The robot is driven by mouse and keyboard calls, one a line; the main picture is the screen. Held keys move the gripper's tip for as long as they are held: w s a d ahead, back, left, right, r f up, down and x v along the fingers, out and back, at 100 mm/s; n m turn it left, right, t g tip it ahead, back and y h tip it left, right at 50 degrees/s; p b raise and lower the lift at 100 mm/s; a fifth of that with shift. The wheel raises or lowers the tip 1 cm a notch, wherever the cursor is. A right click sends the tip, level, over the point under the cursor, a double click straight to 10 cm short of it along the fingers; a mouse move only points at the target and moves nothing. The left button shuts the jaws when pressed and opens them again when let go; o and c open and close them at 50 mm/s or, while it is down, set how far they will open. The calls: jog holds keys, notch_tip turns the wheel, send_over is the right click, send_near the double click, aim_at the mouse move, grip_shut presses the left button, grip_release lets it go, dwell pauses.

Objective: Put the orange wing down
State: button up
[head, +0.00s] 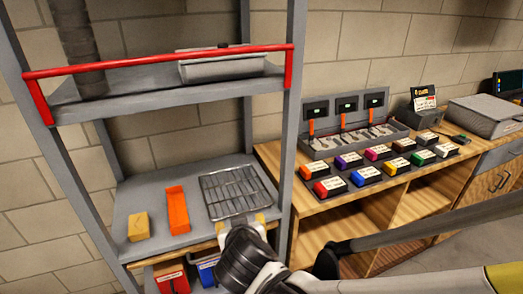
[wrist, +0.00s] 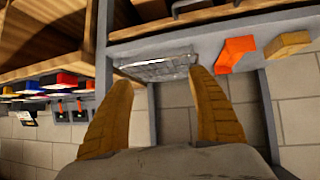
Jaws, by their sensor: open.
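The orange wing (head: 177,210), a long trough-like piece with raised ends, lies on the grey shelf (head: 140,200). It sits between a yellow block and a wire rack. My gripper (head: 243,222) is at the shelf's front edge, by the near end of the wire rack (head: 230,190), to the right of the wing and apart from it. In the wrist view the two yellow fingers of my gripper (wrist: 160,76) are spread wide with nothing between them. The wing also shows there (wrist: 235,53), beyond the right finger.
The yellow block (head: 138,227) lies left of the wing. A red bar (head: 160,60) crosses the upper shelf. Red and blue boxes (head: 172,277) stand below. A wooden bench (head: 330,215) with several coloured blocks and a grey tool tray stands right, beyond the shelf post (head: 290,120).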

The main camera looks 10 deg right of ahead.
jog(key=s+d+r+g, duration=0.1)
jog(key=s+d+r, duration=0.1)
jog(key=s+d, duration=0.4)
jog(key=s+d+r+m+g, duration=0.1)
jog(key=s+d, duration=0.4)
jog(key=d, duration=0.6)
jog(key=shift+s+r+g, duration=0.35)
jog(key=shift+r+g, duration=0.25)
jog(key=shift+g, duration=0.2)
